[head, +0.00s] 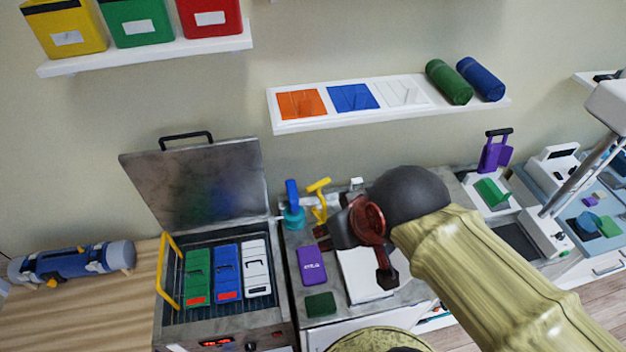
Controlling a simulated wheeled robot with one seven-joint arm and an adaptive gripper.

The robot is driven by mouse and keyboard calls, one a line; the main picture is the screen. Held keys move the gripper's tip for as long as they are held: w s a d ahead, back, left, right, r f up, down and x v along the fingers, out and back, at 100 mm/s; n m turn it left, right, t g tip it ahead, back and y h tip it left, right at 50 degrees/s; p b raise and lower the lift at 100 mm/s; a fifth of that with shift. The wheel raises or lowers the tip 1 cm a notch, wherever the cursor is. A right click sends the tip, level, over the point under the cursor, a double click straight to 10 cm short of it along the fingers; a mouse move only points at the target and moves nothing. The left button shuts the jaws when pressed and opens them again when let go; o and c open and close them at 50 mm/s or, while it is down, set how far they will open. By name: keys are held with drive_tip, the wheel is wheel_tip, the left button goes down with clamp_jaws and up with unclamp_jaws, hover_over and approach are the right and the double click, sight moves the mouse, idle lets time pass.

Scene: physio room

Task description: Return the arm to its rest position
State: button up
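My arm (490,255) is olive-yellow and reaches in from the lower right, with a dark grey rounded joint (410,193) near its far end. My gripper (367,230), dark grey and reddish brown, hangs over the grey counter beside a white flat panel (362,285), which it partly covers. I see nothing held in it, but its fingers are seen at an angle and I cannot tell whether they are open or shut.
An open-lidded heater (208,180) with green, blue and white packs stands left. A purple box (312,265), a dark green pad (320,304) and blue and yellow upright tools (318,200) are near my gripper. A wall shelf (390,113) holds rolls above.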

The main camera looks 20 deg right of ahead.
wheel_tip(320, 180, down, 17)
drive_tip(key=b, duration=1.6)
drive_tip(key=shift+r, duration=0.1)
